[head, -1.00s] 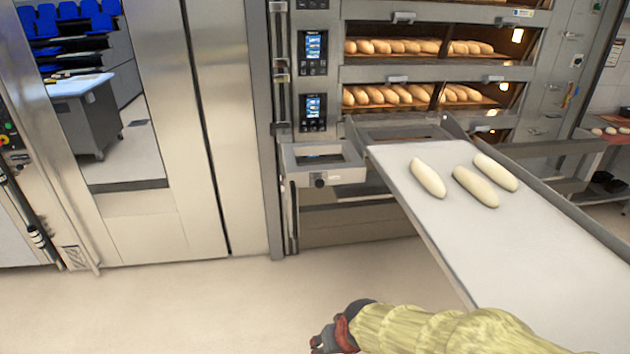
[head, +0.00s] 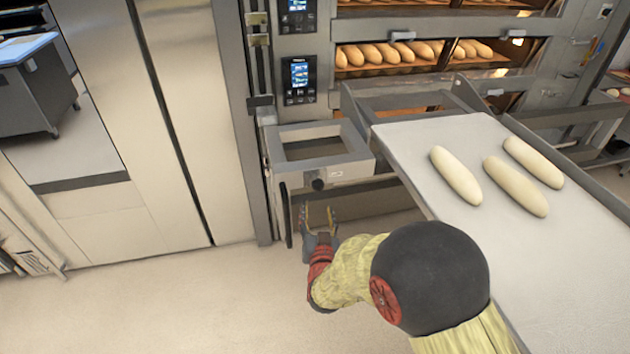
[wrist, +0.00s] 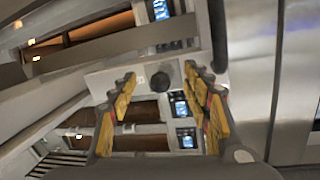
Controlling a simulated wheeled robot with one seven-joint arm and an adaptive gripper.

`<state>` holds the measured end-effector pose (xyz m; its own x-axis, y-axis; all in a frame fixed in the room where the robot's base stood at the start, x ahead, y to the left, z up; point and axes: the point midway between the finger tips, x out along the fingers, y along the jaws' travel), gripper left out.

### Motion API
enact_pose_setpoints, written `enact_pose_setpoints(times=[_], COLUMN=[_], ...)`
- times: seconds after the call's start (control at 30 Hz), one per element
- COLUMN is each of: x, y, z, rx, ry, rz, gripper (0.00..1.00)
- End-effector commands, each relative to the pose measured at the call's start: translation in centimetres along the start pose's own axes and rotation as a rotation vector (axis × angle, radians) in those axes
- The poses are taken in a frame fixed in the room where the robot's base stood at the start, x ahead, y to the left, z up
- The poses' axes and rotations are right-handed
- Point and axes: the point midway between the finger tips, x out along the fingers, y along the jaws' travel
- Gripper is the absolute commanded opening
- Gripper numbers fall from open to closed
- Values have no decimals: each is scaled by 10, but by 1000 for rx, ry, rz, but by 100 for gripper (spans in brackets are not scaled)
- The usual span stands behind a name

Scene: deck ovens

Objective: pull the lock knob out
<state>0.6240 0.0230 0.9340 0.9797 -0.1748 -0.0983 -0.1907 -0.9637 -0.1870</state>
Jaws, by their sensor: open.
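The lock knob (head: 318,184) is a small black round knob on the front face of the grey metal bracket (head: 352,173) at the left of the loader. In the wrist view the knob (wrist: 161,82) shows between and beyond my two yellow-padded fingers. My gripper (head: 318,212) is open and empty, just below the knob in the head view, with its fingers pointing up toward it. It also shows in the wrist view (wrist: 163,95). The fingers appear apart from the knob; the exact gap is hard to tell.
A white loader board (head: 408,143) with three pale dough loaves (head: 515,185) slopes down to the right of the bracket. Deck ovens with baked loaves (head: 390,53) stand behind. Tall steel doors (head: 190,120) are at the left. The floor (head: 150,300) at front left is clear.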

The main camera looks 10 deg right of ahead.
Motion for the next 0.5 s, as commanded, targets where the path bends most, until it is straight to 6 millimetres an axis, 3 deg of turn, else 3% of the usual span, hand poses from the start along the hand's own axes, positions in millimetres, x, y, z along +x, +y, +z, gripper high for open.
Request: enact_pose_setpoints(times=[0.1, 0.27, 0.5], x=[-1, 3, 37], y=[1, 1, 2], z=[-17, -27, -28], rx=[3, 5, 5], ry=[65, 102, 101], rz=[3, 2, 2], gripper=[49, 49, 49])
